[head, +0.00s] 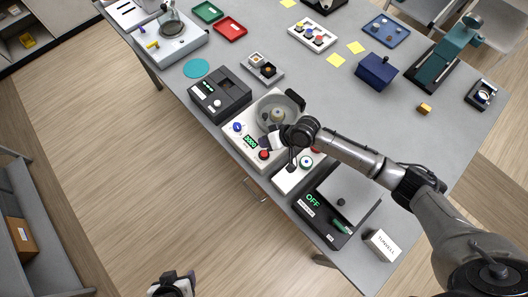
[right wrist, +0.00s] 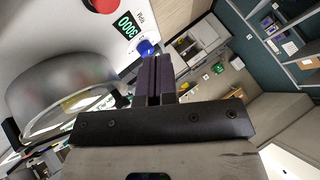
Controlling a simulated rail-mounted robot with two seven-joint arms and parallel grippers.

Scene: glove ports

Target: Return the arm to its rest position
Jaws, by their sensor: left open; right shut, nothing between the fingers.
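My right arm (head: 350,155) reaches in from the right over the table. Its gripper (head: 268,141) is above the front of a white machine (head: 236,143) with a round grey bowl (head: 274,104). In the right wrist view the dark fingers (right wrist: 153,78) are together with nothing between them, close to a blue knob (right wrist: 146,48) beside a green display (right wrist: 127,25). I cannot tell whether they touch the machine. My left gripper (head: 173,284) is open and empty, low at the bottom edge, over the floor and away from the table.
A white carton (head: 381,245) stands near the table's front edge. The floor (head: 150,190) left of the table is clear.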

